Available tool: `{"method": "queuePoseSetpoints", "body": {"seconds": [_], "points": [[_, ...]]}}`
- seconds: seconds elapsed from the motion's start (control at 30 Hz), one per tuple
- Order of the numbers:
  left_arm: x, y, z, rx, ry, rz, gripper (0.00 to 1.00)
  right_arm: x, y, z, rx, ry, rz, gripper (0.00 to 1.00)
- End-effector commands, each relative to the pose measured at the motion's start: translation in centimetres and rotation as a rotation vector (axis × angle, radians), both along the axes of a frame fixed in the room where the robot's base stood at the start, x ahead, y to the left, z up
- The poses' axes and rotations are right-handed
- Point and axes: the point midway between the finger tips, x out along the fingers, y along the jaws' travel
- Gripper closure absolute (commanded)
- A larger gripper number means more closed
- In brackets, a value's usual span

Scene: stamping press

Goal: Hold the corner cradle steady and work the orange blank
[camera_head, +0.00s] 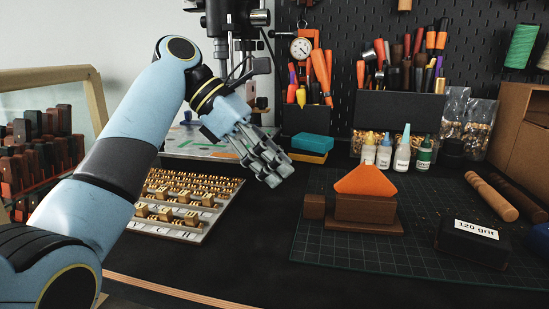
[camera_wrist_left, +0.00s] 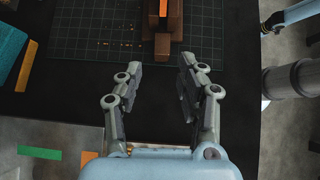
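A small wooden block (camera_head: 314,206) sits at the cradle's left. In the left wrist view the orange blank (camera_wrist_left: 163,8) and cradle (camera_wrist_left: 175,25) show at the top edge, partly cut off. My left gripper (camera_head: 278,172) hangs in the air to the left of the cradle, apart from it. Its fingers are spread with nothing between them in the left wrist view (camera_wrist_left: 158,72). My right gripper shows in neither view.
A letter tray (camera_head: 205,237) lies left of the mat (camera_head: 400,255). Teal and yellow sponges (camera_head: 311,143) and glue bottles (camera_head: 402,150) stand behind. A black 120 grit block (camera_head: 472,243) and wooden dowels (camera_head: 492,196) lie to the right. The mat's front is clear.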

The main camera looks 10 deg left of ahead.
Motion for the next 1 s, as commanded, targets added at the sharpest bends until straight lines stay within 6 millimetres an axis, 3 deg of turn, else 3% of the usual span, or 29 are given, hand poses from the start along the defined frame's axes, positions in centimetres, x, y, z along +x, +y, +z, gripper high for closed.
{"method": "queuePoseSetpoints", "body": {"seconds": [0.6, 0.83, 1.0], "points": [[-0.1, -4.9, -4.9, 0.002, 0.011, -0.006, 0.62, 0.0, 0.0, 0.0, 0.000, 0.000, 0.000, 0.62], [0.0, -5.6, -5.7, 0.004, 0.009, -0.004, 0.62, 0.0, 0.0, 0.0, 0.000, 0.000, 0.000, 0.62], [0.0, -5.5, -5.6, 0.004, 0.009, -0.004, 0.84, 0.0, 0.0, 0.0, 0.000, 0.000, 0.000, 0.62]]}}
